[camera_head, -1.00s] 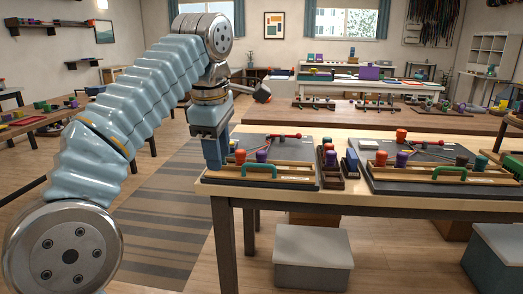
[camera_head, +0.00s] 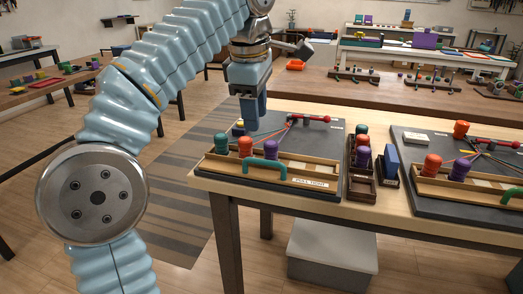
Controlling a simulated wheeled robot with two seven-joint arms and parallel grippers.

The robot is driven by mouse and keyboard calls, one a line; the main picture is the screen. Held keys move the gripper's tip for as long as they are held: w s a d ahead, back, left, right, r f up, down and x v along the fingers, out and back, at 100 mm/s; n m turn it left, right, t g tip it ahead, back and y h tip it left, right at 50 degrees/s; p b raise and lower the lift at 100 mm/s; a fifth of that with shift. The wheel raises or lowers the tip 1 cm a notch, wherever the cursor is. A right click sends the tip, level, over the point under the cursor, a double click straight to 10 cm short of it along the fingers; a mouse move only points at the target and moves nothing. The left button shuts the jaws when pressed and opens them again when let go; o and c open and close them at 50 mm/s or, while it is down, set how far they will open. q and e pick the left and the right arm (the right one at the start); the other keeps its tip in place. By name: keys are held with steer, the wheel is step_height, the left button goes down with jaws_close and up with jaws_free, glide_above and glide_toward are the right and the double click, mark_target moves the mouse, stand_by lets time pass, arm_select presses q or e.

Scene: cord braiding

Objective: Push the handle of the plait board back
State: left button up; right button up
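The near plait board (camera_head: 308,146) is a dark slab on the table with a wooden tray along its front edge. Its teal arched handle (camera_head: 264,166) stands on the front of that tray. Green, orange and purple spools stand in the tray behind the handle, and cords run back to a red-ended rod (camera_head: 310,118). My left gripper (camera_head: 252,114) points down over the board's back left, behind the spools and apart from the handle. Its blue fingers show nearly edge-on, so their opening is unclear, and I see nothing held. My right gripper is out of view.
A dark rack (camera_head: 361,185) with spools and a blue block (camera_head: 390,161) stand right of the board. A second plait board (camera_head: 470,198) with a teal handle lies further right. A grey bin (camera_head: 332,250) is under the table. Open floor lies left.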

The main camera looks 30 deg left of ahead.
mark_target(259, 160)
arm_select(q)
steer(key=f+b, duration=0.1)
steer(key=f, duration=0.2)
steer(key=w+f+b, duration=0.1)
steer(key=f, duration=0.3)
steer(key=w+f, duration=0.1)
steer(key=f, duration=0.2)
steer(key=shift+a+f+b, duration=0.25)
steer(key=shift+f+b, duration=0.15)
steer(key=shift+c, duration=0.3)
jaws_close()
